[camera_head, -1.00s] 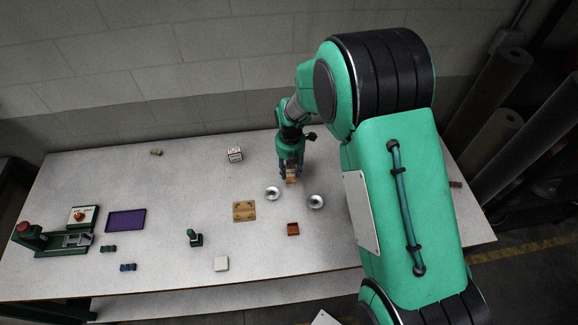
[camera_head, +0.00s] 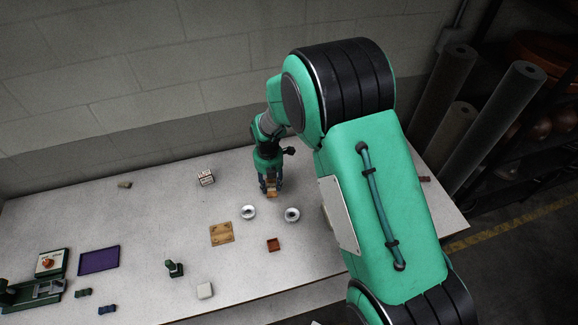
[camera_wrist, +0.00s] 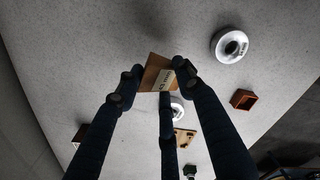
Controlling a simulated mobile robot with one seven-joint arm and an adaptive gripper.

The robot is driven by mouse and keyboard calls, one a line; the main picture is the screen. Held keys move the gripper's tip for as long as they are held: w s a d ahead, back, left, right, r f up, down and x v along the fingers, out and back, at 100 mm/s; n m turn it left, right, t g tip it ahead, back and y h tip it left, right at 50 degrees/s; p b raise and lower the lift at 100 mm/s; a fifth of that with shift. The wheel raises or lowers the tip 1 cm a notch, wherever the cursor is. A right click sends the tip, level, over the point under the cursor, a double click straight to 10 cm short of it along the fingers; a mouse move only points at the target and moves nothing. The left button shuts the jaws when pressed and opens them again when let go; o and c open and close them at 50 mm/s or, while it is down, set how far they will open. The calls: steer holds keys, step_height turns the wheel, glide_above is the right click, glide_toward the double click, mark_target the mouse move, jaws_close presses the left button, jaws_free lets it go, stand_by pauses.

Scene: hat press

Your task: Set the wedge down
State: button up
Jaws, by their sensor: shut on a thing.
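A small brown wooden wedge with a pale lettered label (camera_wrist: 156,74) is between my gripper's dark fingers in the wrist view. In the head view the wedge (camera_head: 272,194) shows as a tan piece below my gripper (camera_head: 270,186). My gripper is shut on it, behind two silvery rings (camera_head: 248,212) (camera_head: 292,215) on the grey table (camera_head: 150,215). I cannot tell whether the wedge touches the table top. Part of it is hidden by the fingers.
A wooden plate (camera_head: 221,232) and a small red-brown tray (camera_head: 273,245) lie nearer the front. A white lettered block (camera_head: 205,177) stands to the left. A purple tray (camera_head: 99,259) and a green press (camera_head: 45,290) are far left. Bare table lies around my gripper.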

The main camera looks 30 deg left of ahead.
steer(key=w+d+m+p, duration=0.1)
steer(key=w+d+m, duration=0.2)
steer(key=w+d, duration=0.1)
steer(key=w+d+m+p, duration=0.1)
steer(key=w+d+m, duration=0.2)
steer(key=w+d, duration=0.2)
steer(key=shift+w+d+r+m, duration=0.15)
steer(key=shift+w+d+m, duration=0.1)
steer(key=shift+d+m, duration=0.2)
steer(key=shift+w, duration=0.1)
steer(key=w+a, duration=0.3)
steer(key=w, duration=0.1)
steer(key=w+a+f, duration=0.1)
steer(key=w+a, duration=0.2)
steer(key=w, duration=0.1)
steer(key=w+a+p, duration=0.1)
steer(key=w+a, duration=0.3)
steer(key=shift+w+f, duration=0.2)
steer(key=shift+f, duration=0.1)
steer(key=shift+f+p, duration=0.3)
steer(key=shift+f, duration=1.45)
steer(key=shift+f, duration=0.15)
